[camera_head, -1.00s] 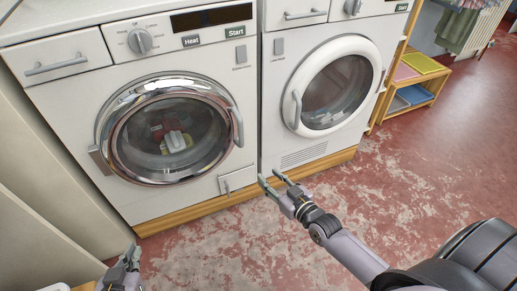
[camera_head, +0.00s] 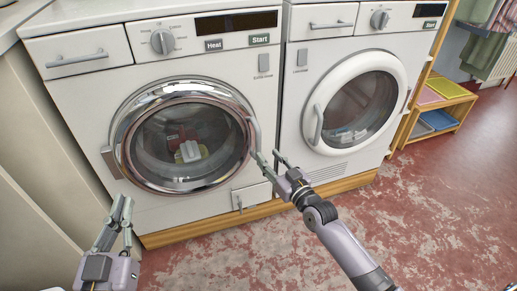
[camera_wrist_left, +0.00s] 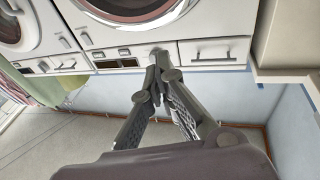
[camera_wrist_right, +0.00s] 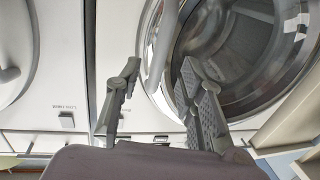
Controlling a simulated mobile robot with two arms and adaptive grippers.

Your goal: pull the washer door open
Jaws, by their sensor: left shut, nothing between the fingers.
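The washer (camera_head: 90,100) is the white machine on the left, its round chrome-rimmed door (camera_head: 183,137) closed with clothes behind the glass. The curved door handle (camera_head: 254,132) is on the door's right side. My right gripper (camera_head: 267,158) is open, just by the handle's lower end. In the right wrist view the handle (camera_wrist_right: 162,45) appears between the spread fingertips (camera_wrist_right: 158,68); contact cannot be told. My left gripper (camera_head: 123,208) is shut and empty, raised in front of the washer's lower left; its fingertips also show in the left wrist view (camera_wrist_left: 155,72).
A second white machine (camera_head: 300,85) with a white-rimmed closed door (camera_head: 355,105) stands close on the right. A wooden shelf (camera_head: 433,115) with coloured trays is beyond it. A pale panel (camera_head: 40,170) borders the washer's left. The red floor in front is open.

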